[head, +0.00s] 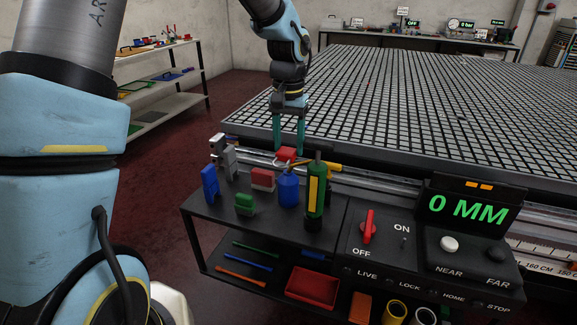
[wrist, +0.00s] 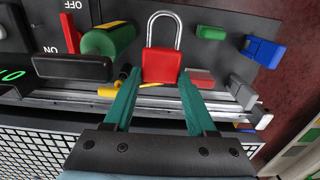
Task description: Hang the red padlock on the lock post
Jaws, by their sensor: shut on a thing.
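The red padlock (wrist: 161,66) is held between the teal fingertips of my gripper (wrist: 160,74) in the wrist view. Its silver shackle points away from the gripper, toward the top of the picture. In the head view the padlock (head: 286,154) shows at the fingertips of my gripper (head: 288,149), above the back of the tool shelf; its shackle cannot be made out there.
Around the padlock stand a green-yellow cylinder (head: 316,195), a blue bottle-like piece (head: 288,188), a red-grey block (head: 262,180), a green block (head: 245,203) and a blue block (head: 210,186). The panel holds a red switch (head: 368,227) and a display (head: 466,208). The grid table (head: 400,100) is clear.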

